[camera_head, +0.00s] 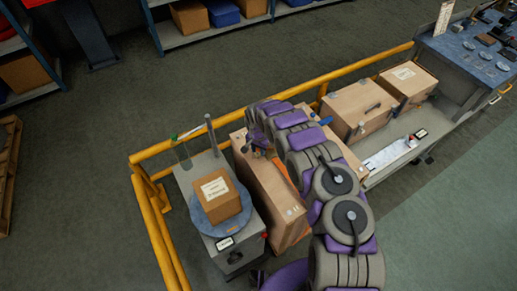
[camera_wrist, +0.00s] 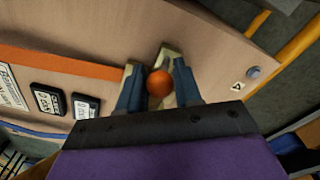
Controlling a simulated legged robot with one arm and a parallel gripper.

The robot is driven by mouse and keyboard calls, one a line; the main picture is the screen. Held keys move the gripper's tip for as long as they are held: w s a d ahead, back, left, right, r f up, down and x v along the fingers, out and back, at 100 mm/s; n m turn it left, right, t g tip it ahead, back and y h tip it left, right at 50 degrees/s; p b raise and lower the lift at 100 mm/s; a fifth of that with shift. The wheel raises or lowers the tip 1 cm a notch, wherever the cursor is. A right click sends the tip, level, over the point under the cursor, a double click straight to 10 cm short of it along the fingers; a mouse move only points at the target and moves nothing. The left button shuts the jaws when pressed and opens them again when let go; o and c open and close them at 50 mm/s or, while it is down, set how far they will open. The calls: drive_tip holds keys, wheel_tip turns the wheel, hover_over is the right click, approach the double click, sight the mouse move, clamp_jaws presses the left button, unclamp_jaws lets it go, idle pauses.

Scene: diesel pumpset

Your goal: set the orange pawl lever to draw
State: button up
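The orange ball knob (camera_wrist: 159,83), which I take for the end of the pawl lever, shows in the wrist view against a pale wooden panel (camera_wrist: 215,35). My gripper (camera_wrist: 159,88) has one blue finger on each side of the knob, with pale pads at the tips. The knob fills most of the gap; whether the pads press on it is unclear. The lever's shaft and its setting are hidden. Two black-framed labels (camera_wrist: 47,99) sit left of the gripper, too small to read surely. In the head view, my arm reaches over a tall wooden case (camera_head: 268,185) and hides the lever.
A cardboard box (camera_head: 217,194) stands on a round blue-grey plate atop a grey cabinet, left of the case. A yellow rail (camera_head: 288,94) runs behind. More wooden cases (camera_head: 358,108) stand to the right, beside a bench (camera_head: 470,55). Open floor lies at lower right.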

sight(257, 149)
drive_tip(key=o, duration=0.3)
drive_tip(key=r, duration=0.5)
drive_tip(key=r+p, duration=0.1)
drive_tip(key=r, duration=0.5)
drive_tip(key=s+r, duration=0.1)
drive_tip(key=r, duration=0.5)
drive_tip(key=shift+a+r+p, duration=0.15)
drive_tip(key=shift+a+p, duration=0.1)
drive_tip(key=shift+p, duration=0.15)
